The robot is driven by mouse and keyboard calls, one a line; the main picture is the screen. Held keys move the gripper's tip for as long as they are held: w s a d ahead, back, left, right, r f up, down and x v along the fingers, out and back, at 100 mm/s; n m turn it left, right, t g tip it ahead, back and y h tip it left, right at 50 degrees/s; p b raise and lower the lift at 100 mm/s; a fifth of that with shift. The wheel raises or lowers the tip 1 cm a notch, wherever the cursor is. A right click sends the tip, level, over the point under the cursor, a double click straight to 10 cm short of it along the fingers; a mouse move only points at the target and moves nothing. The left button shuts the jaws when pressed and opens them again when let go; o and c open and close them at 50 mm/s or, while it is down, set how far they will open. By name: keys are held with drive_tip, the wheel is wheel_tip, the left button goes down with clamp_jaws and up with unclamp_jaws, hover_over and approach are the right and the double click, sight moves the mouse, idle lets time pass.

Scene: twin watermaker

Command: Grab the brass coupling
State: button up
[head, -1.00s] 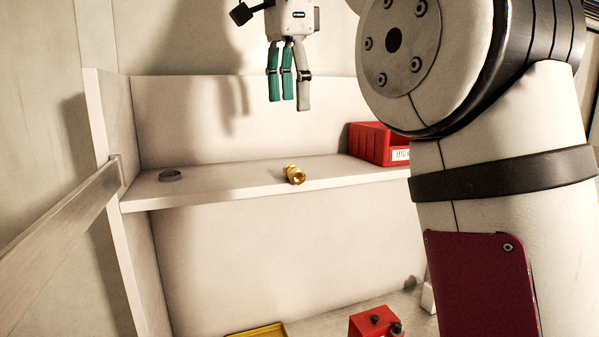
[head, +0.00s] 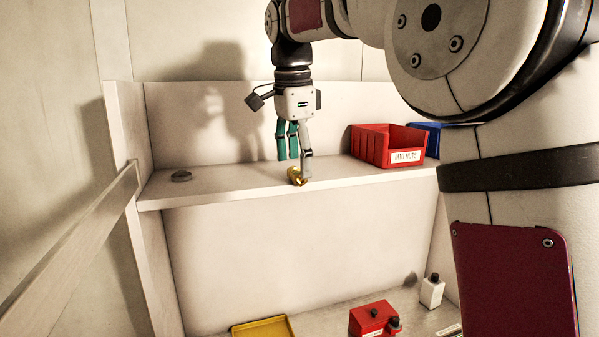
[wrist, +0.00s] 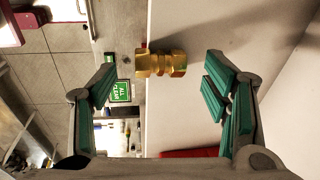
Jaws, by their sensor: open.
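The brass coupling (head: 296,176) lies on the shelf (head: 235,188) near its front edge. It is a short gold fitting with hex sections. My gripper (head: 293,156) is just above it, pointing down with green finger pads. In the head view one finger overlaps the coupling's right side. In the wrist view the coupling (wrist: 160,63) appears between the two sides of my open gripper (wrist: 160,90), with gaps left and right. I cannot tell whether any finger touches it.
A red bin (head: 385,148) with a white label stands right on the shelf, a blue bin (head: 428,138) beside it. A dark ring (head: 181,176) lies left. Below are a yellow tray (head: 263,328), a red box (head: 372,318) and a white bottle (head: 432,291).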

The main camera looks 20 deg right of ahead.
drive_tip(key=shift+w+f, duration=0.1)
drive_tip(key=shift+f, duration=0.85)
drive_tip(key=c, duration=1.3)
